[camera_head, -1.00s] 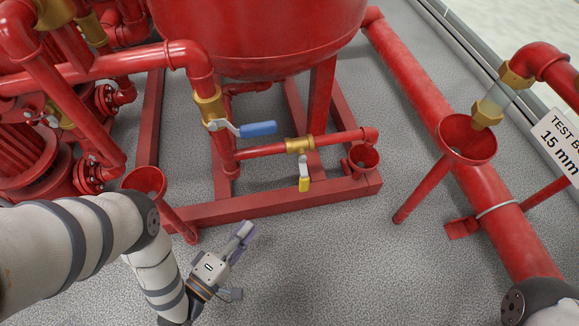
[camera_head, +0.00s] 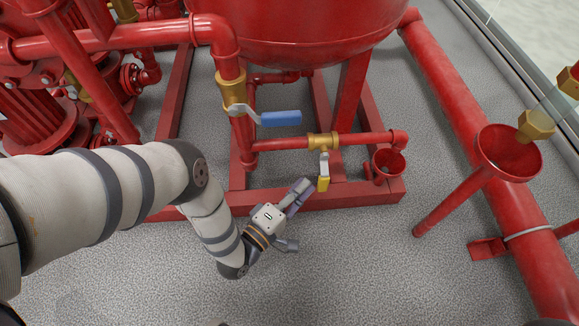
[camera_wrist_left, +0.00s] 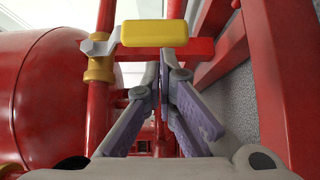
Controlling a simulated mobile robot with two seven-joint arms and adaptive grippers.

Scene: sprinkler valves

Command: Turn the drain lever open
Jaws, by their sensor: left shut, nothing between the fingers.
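The drain lever has a yellow handle (camera_head: 323,184) that hangs down from a brass valve (camera_head: 323,141) on the thin red pipe below the tank. In the left wrist view the yellow handle (camera_wrist_left: 154,33) lies across the top, with the brass valve (camera_wrist_left: 98,68) at its left. My left gripper (camera_head: 303,187) is shut and empty. Its fingertips are just left of the handle's lower end in the head view. In the wrist view the fingers (camera_wrist_left: 165,72) point toward the handle; whether they touch it I cannot tell. My right gripper is not in view.
A blue lever (camera_head: 281,118) sits on another brass valve (camera_head: 233,90), above and left. A small red funnel (camera_head: 388,163) is right of the drain valve. Red frame beams (camera_head: 365,196) run beneath. A larger funnel (camera_head: 508,152) stands right. Grey floor is clear in front.

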